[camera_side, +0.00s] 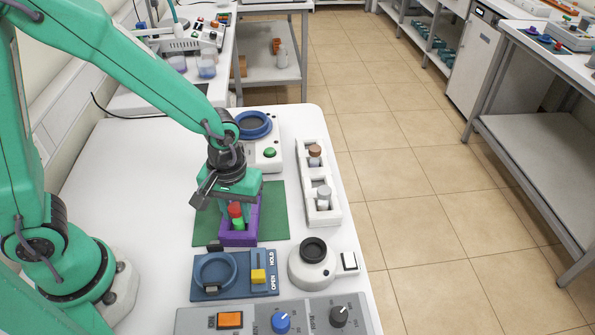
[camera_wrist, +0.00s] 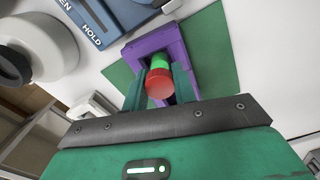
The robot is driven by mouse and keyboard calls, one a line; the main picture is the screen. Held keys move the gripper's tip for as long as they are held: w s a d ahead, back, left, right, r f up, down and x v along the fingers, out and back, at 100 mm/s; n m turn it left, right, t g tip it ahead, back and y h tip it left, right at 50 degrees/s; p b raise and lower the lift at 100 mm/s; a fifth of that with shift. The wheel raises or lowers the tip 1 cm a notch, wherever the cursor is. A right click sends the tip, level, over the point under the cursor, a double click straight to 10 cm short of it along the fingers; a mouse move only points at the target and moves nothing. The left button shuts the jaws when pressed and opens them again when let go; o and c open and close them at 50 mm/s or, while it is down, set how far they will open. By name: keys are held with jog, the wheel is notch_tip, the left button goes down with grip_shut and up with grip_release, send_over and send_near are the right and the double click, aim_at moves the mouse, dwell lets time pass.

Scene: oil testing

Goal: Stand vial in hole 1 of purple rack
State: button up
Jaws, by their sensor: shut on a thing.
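The vial has a red cap (camera_side: 235,210) and a green body (camera_side: 240,224). The purple rack (camera_side: 239,239) sits on a green mat (camera_side: 272,208). My gripper (camera_wrist: 159,72) is shut on the vial, with one finger on each side of it. In the wrist view, the vial's red cap (camera_wrist: 160,88) faces the camera and its green part (camera_wrist: 155,62) lies within the outline of the purple rack (camera_wrist: 172,38). The vial's lower end and the rack's holes are hidden, so I cannot tell how deep it sits.
A white tray (camera_side: 332,215) with a brown-capped and a grey-capped vial stands at right. A blue HOLD/OPEN fixture (camera_side: 207,290), a round white device (camera_side: 312,268) and a control panel (camera_side: 255,320) are in front. A blue-ringed device (camera_side: 254,125) is behind. The table's left is clear.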

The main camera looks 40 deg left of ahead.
aim_at(231, 205)
jog(key=shift+f, duration=0.2)
jog(key=o, duration=1)
jog(key=shift+c, duration=0.2)
jog(key=shift+r, duration=0.1)
notch_tip(231, 205, up, 12)
jog(key=shift+a+r, duration=0.1)
jog(key=shift+r, duration=0.05)
dwell(0.6)
jog(key=s+a+r+m+t, duration=0.5)
jog(key=s+a+r, duration=0.1)
jog(key=a, duration=0.5)
jog(key=shift+s+r+m+t, duration=0.3)
jog(key=shift+r, duration=0.6)
